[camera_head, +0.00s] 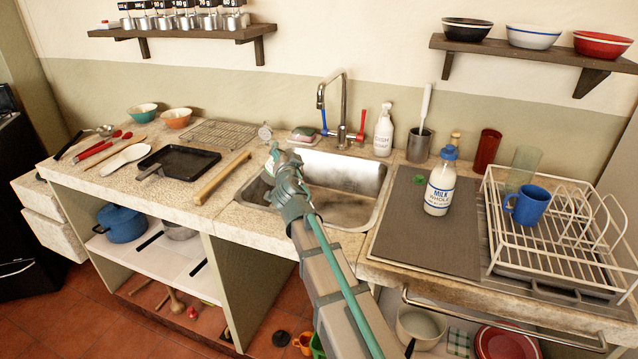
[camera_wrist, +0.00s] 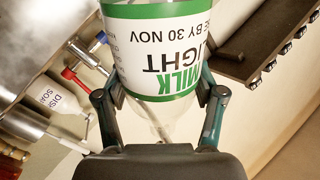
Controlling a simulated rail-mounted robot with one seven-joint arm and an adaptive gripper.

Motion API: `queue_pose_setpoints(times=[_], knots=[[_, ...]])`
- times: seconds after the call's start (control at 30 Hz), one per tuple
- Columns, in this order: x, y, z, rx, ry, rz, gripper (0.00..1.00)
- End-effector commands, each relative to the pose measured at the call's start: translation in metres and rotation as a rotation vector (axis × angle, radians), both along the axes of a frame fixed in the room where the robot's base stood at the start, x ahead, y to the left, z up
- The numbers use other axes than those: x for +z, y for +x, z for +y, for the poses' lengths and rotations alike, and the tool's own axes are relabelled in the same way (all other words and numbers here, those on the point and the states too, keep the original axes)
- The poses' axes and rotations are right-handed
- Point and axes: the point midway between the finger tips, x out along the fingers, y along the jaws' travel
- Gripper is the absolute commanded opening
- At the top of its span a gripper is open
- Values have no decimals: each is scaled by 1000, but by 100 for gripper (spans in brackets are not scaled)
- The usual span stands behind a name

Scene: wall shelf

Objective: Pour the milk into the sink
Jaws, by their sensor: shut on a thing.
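My gripper (camera_wrist: 160,97) is shut on a clear milk bottle (camera_wrist: 162,55) with a green and white "MILK LIGHT" label, which reads upside down in the wrist view. In the head view my gripper (camera_head: 278,165) is over the left part of the sink (camera_head: 345,172), and the held bottle is mostly hidden there. Whether milk is flowing cannot be told. A second milk bottle (camera_head: 441,182), labelled "MILK WHOLE" with a blue cap, stands upright on the grey mat (camera_head: 425,240) right of the sink. A small green object (camera_head: 418,179) lies on the mat.
The faucet (camera_head: 342,110) rises behind the sink, with a soap bottle (camera_head: 384,131) and brush holder (camera_head: 419,146) to its right. A dish rack (camera_head: 560,240) with a blue mug (camera_head: 527,205) stands at the right. A rolling pin (camera_head: 222,178) and black tray (camera_head: 180,162) lie left.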

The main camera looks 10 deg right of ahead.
Motion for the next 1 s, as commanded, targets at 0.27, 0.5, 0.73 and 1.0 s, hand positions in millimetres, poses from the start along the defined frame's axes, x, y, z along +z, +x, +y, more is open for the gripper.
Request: queue_pose_setpoints(times=[0.27,0.5,0.73,1.0], knots=[[10,1,11,2,-226,5,6],[21,1,17,2,-427,9,6],[16,1,21,3,-561,13,6],[16,1,21,2,-610,15,6]])
